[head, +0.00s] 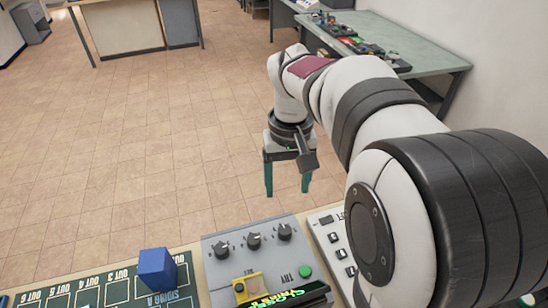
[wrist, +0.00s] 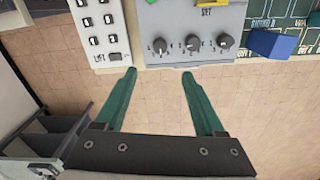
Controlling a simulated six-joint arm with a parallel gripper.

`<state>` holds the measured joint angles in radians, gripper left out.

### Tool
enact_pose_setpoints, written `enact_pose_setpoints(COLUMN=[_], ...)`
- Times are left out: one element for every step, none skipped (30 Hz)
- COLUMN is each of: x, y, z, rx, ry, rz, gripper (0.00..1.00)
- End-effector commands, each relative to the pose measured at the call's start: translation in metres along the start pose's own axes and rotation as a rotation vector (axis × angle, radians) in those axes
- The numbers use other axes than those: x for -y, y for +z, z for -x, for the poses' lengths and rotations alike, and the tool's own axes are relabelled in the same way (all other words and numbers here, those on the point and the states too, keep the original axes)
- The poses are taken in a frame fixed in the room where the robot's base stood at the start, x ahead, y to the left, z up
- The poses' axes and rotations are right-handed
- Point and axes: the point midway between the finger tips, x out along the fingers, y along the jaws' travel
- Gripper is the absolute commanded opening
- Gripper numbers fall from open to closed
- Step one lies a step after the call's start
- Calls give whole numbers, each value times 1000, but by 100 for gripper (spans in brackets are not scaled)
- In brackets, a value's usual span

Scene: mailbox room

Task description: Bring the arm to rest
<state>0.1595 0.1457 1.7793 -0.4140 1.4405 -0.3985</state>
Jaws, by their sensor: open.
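My white and black arm reaches out from the right side of the head view. My gripper (head: 287,190) hangs from it with its green fingers pointing down, over the floor just past the edge of the panel table. The fingers are apart with nothing between them, as the wrist view (wrist: 158,75) also shows. In the wrist view the fingertips lie below the edge of the grey knob panel (wrist: 190,30) and touch nothing that I can see.
A blue block (head: 157,269) stands on the dark green board (head: 118,291), left of the grey panel (head: 222,272). A white switch panel (head: 329,222) lies right of it. A workbench (head: 425,47) with parts stands behind my arm. The tiled floor (head: 140,150) is clear.

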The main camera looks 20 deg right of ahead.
Motion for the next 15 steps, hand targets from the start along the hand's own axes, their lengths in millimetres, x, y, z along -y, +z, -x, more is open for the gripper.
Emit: enact_pose_setpoints(x=[0,0,0,0,0,0,0,0,0,0,0,0,0,2,6], y=[0,0,0,0,0,0,0,0,0,0,0,0,1,4,15], z=[3,4,5,5,5,4,4,4,4,4,4,4,4,4,6], rx=[-1,0,0,0,0,0,0,0,1,1,1,1,1,1,1], ry=[-1,-1,-1,-1,-1,-1,-1,-1,-1,-1,-1,-1,-1,-3,-10], rz=[-1,-1,-1,-1,-1,0,0,0,0,0,0,0,-1,-4,-15], gripper=[71,71,71,71,71,71,71,71,71,71,71,71,71,71,71])
